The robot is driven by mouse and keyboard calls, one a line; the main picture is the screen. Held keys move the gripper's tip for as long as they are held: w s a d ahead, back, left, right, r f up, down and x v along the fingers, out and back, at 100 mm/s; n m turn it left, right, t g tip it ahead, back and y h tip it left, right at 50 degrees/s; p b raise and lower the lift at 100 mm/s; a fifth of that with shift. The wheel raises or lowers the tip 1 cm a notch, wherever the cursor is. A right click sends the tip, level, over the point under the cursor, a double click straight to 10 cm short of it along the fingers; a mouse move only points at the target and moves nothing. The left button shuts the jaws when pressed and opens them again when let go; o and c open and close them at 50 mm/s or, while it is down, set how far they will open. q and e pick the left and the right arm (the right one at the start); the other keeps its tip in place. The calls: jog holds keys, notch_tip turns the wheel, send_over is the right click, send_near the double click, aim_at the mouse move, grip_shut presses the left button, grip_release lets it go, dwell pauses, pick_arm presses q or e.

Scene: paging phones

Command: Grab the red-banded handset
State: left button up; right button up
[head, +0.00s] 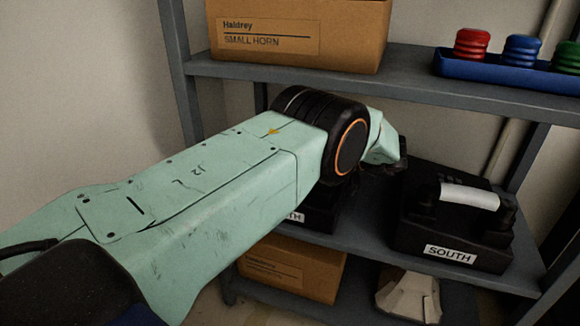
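My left arm comes in from the left and reaches across the middle shelf. Only a dark part at its far end, which seems to be my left gripper (388,168), shows past the wrist; its fingers are hidden. A black phone labelled SOUTH (440,240) stands on the middle shelf at the right, and its handset (468,196) has a white band. Another black phone (318,218), its label ending in "TH", is mostly hidden behind my arm. I see no red band; that phone's handset is hidden. My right gripper is not in view.
Grey shelving (240,71) has uprights at left and right. A cardboard box (300,35) labelled Haldrey SMALL HORN and a blue tray (500,73) with red, blue and green coiled items stand above. Another box (325,270) and a pale object (408,296) are below.

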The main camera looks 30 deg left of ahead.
pick_arm(q)
grip_shut()
jog(key=shift+r, duration=0.1)
dwell(0.3)
